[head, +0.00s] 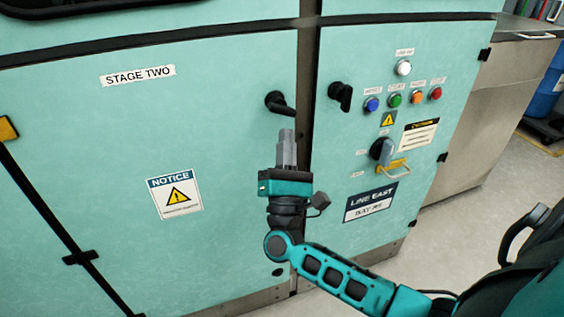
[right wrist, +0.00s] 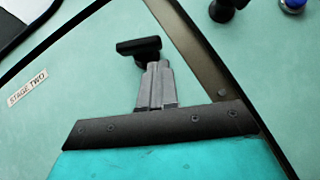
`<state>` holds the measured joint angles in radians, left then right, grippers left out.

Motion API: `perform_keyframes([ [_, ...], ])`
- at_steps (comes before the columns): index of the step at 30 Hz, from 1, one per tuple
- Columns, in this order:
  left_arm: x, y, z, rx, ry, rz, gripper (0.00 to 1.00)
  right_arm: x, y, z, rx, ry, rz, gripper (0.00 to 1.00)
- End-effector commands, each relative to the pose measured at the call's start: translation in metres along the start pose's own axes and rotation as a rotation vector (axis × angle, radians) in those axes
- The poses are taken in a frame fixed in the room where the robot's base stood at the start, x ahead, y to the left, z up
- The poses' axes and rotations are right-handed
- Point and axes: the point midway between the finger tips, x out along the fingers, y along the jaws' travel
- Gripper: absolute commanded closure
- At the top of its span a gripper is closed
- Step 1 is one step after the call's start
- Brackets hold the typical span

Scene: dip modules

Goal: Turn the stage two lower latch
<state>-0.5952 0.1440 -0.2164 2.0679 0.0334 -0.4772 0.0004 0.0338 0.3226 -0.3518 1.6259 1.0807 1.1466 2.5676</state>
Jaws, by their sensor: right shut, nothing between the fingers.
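The stage two door (head: 120,140) is a pale teal panel with a STAGE TWO label (head: 138,76). Its black latch (head: 280,103) sits near the door's right edge, its handle pointing right and slightly down. In the right wrist view the latch (right wrist: 138,47) is a black bar lying nearly level across the picture. My right gripper (head: 287,134) is shut and empty, its grey fingers pointing up just below the latch. In the right wrist view the fingertips (right wrist: 158,66) appear close under the bar's right end; I cannot tell whether they touch. My left gripper is not in view.
A second black handle (head: 341,96) is on the neighbouring panel to the right, beyond a dark post (head: 306,75). Open floor (head: 480,205) lies at the right.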

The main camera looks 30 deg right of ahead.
Motion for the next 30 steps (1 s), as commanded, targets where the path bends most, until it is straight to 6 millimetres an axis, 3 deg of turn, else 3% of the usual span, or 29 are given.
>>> perform_keyframes([
  [5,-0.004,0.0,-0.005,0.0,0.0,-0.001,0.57,0.011,0.0,0.012,0.0,0.001,0.001,1.0],
  [19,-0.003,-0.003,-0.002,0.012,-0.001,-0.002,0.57,0.014,-0.002,0.014,-0.017,0.0,0.016,1.0],
  [30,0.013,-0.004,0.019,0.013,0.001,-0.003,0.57,0.026,-0.009,0.026,-0.28,-0.003,0.28,1.0],
])
